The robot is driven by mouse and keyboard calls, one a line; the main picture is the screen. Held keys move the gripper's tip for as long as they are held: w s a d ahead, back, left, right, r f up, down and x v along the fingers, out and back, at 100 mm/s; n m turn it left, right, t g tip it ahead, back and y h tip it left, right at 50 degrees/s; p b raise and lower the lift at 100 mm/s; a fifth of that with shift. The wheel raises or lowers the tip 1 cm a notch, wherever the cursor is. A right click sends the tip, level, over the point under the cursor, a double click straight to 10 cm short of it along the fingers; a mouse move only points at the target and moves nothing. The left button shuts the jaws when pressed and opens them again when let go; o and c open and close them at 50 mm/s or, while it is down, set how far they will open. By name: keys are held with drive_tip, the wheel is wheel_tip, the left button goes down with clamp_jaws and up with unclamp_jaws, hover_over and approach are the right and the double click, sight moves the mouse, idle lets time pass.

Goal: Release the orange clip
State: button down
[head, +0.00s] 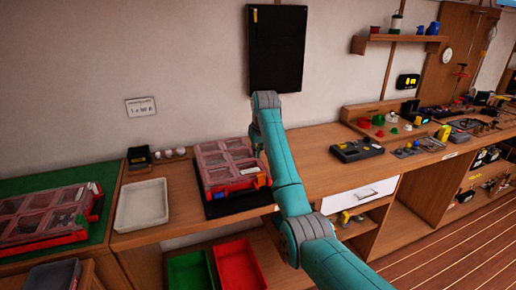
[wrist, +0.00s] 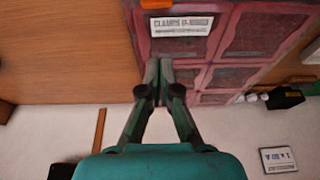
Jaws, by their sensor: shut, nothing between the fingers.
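A red organizer case (head: 226,158) with clear-lidded compartments sits on a black mat (head: 238,206) on the wooden bench. In the wrist view the case (wrist: 225,72) fills the upper right, with a white label (wrist: 181,26) reading roughly "CLAMPS". An orange piece (wrist: 155,4), likely the orange clip, shows at the top edge beside the label, mostly cut off by the frame. My gripper (wrist: 159,68) is shut and empty, with its fingertips over the case's lid near its left edge. The orange piece lies apart from the fingertips. I cannot tell whether the fingertips touch the lid.
A white tray (head: 142,206) stands left of the case, and a second red case (head: 45,218) lies on a green mat farther left. Green (head: 190,272) and red (head: 240,266) bins are below. A black panel (head: 277,48) hangs behind my arm. The bench right of my arm is partly clear.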

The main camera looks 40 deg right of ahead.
sight(258, 171)
drive_tip(key=x, duration=0.5)
drive_tip(key=shift+f, duration=0.1)
drive_tip(key=shift+s+a, duration=0.25)
drive_tip(key=shift+s, duration=0.7)
drive_tip(key=shift+s+a, duration=0.25)
drive_tip(key=shift+s, duration=0.7)
drive_tip(key=shift+t, duration=0.3)
drive_tip(key=shift+s+t, duration=0.15)
drive_tip(key=shift+t, duration=0.25)
